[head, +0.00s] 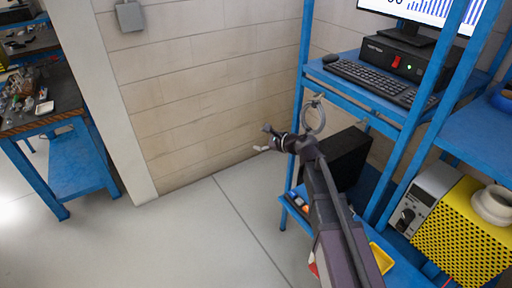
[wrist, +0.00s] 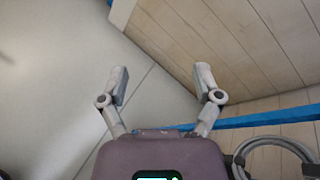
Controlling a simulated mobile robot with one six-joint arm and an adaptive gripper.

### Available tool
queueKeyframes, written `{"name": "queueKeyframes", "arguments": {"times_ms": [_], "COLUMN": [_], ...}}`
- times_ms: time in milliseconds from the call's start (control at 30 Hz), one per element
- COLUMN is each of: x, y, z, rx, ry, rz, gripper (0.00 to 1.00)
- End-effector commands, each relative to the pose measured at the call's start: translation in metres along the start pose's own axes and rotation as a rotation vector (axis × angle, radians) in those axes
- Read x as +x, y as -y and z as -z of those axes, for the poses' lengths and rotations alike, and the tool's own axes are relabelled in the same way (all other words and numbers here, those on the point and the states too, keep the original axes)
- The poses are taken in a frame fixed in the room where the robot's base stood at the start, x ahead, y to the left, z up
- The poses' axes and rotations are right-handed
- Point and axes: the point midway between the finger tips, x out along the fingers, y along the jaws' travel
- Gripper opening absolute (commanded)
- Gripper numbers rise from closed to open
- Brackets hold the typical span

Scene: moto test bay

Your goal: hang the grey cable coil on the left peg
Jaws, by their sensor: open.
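The grey cable coil (head: 323,118) hangs as an upright ring at the front edge of the blue rack's shelf, from what looks like the left peg (head: 318,97). Part of it also shows in the wrist view (wrist: 275,141), at the lower right. A second small light peg (head: 366,123) seems to stand further right along the edge. My gripper (head: 264,139) is open and empty, just left of the coil and apart from it. In the wrist view the two fingers (wrist: 162,84) are spread with only floor and wall beyond. My wrist is close to the coil's lower part.
The blue rack (head: 302,60) holds a keyboard (head: 372,82) and a black computer (head: 393,58). A black box (head: 345,158) stands below the shelf, behind my arm. A yellow perforated box (head: 465,235) is at right. Floor (head: 190,235) to the left is clear.

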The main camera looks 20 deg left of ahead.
Motion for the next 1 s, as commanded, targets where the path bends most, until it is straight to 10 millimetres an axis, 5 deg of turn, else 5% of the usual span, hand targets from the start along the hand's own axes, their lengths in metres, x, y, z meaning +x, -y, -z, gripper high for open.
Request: {"name": "queueKeyframes", "arguments": {"times_ms": [400, 1000], "x": [-0.005, -0.006], "y": [-0.034, -0.036], "z": [-0.015, -0.015], "rx": [0.111, 0.115], "ry": [0.046, 0.047], "rz": [-0.129, -0.138], "gripper": [0.83, 0.83]}}
